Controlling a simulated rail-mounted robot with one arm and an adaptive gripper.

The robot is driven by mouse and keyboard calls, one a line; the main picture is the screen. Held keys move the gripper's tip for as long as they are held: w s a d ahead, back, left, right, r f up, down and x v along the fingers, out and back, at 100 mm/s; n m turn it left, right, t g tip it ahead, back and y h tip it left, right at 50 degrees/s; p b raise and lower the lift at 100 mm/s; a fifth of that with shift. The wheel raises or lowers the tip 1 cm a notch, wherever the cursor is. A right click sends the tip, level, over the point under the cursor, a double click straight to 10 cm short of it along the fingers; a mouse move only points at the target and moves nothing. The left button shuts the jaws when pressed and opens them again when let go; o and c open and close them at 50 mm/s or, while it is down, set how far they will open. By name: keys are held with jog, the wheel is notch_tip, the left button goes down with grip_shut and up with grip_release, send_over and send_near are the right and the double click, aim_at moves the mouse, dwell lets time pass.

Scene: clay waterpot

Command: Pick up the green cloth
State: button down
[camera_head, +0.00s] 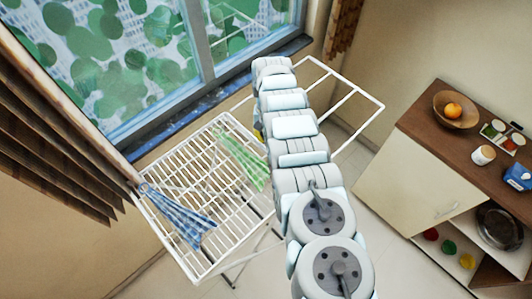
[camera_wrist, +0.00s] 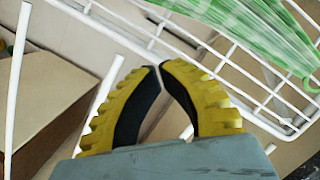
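The green cloth (camera_head: 241,157) is a light green checked cloth draped over the right part of a white wire drying rack (camera_head: 190,262). In the wrist view the green cloth (camera_wrist: 250,32) hangs over the rack bars at the upper right. My gripper (camera_wrist: 159,67) has yellow ribbed fingers with black inner pads. Its fingertips come together with nothing between them. It is apart from the cloth, which lies up and to the right of the fingertips. In the head view my arm hides nearly all of the gripper.
A blue checked cloth (camera_head: 178,217) hangs on the left of the rack. A rack wing (camera_head: 358,90) extends to the right behind my arm. A window (camera_head: 140,60) is behind. A cabinet (camera_head: 405,182) with a bowl (camera_head: 440,112) and jars stands at the right.

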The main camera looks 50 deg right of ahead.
aim_at(266, 159)
jog(key=x, duration=0.2)
jog(key=shift+s+a+f+p, duration=0.15)
jog(key=shift+s+f+p, duration=0.15)
jog(key=shift+s, duration=0.05)
jog(key=shift+s+a+p, duration=0.3)
jog(key=shift+a+p, duration=0.15)
jog(key=shift+p, duration=0.4)
jog(key=shift+a+r+p, duration=0.1)
jog(key=shift+a+p, duration=0.1)
jog(key=shift+p, duration=0.3)
jog(key=shift+s+a+p, duration=0.65)
jog(key=shift+a+p, duration=0.2)
jog(key=shift+p, duration=0.05)
